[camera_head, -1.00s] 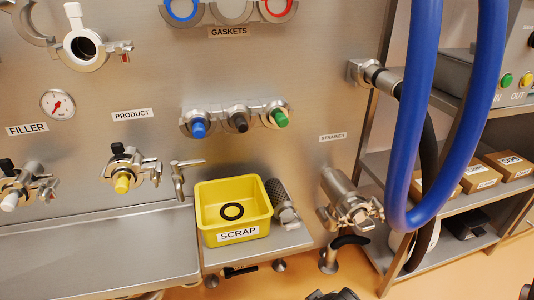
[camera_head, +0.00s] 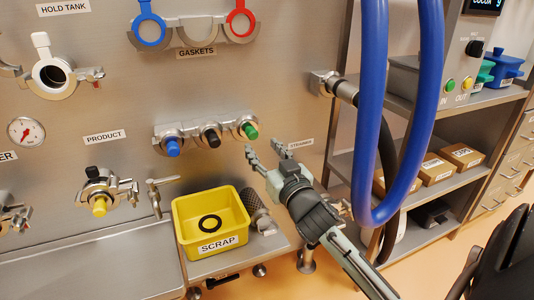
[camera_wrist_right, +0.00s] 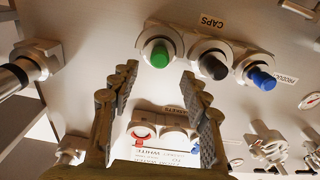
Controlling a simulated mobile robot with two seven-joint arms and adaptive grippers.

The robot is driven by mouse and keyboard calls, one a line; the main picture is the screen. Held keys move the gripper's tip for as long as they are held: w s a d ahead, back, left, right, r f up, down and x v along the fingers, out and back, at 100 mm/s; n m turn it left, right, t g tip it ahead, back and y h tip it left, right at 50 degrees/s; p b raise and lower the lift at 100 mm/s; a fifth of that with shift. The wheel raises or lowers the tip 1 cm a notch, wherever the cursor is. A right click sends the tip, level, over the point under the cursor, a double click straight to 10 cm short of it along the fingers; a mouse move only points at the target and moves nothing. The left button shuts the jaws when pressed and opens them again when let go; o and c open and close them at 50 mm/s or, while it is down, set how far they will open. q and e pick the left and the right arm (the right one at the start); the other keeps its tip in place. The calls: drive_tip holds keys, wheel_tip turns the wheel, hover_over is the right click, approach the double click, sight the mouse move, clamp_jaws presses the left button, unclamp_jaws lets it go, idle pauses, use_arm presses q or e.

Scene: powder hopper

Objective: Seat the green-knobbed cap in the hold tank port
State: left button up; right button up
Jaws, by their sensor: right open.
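The green-knobbed cap (camera_head: 250,130) sits at the right end of a rack of three caps on the steel panel. It also shows in the right wrist view (camera_wrist_right: 160,55), beyond my fingertips. My right gripper (camera_head: 265,148) is open and empty, with its fingers pointing up toward the green cap, just below and right of it. In the right wrist view the fingers (camera_wrist_right: 160,74) stand apart on either side below the green knob. The hold tank port (camera_head: 53,76) is at the upper left under its label, with a dark open bore and a clamp around it. My left gripper is not in view.
Black-knobbed (camera_head: 211,138) and blue-knobbed (camera_head: 173,147) caps sit left of the green one. Gaskets (camera_head: 240,19) hang above. A yellow scrap bin (camera_head: 183,240) holds a black ring below. Blue hoses (camera_head: 370,110) hang to the right of my right gripper.

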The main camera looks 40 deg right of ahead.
sight(254, 136)
drive_tip(key=x, duration=0.5)
drive_tip(key=shift+x, duration=1.05)
drive_tip(key=shift+w+d, duration=0.15)
drive_tip(key=shift+w, duration=0.55)
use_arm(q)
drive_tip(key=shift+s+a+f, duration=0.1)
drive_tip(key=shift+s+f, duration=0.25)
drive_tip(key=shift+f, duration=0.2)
use_arm(e)
drive_tip(key=c, duration=0.9)
drive_tip(key=shift+r+p, duration=0.25)
drive_tip(key=shift+p, duration=0.05)
drive_tip(key=shift+c, duration=0.2)
drive_tip(key=shift+r+p, duration=0.5)
drive_tip(key=shift+r, duration=0.7)
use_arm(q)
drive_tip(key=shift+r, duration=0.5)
use_arm(e)
drive_tip(key=shift+s+r, duration=0.1)
drive_tip(key=shift+r, duration=1)
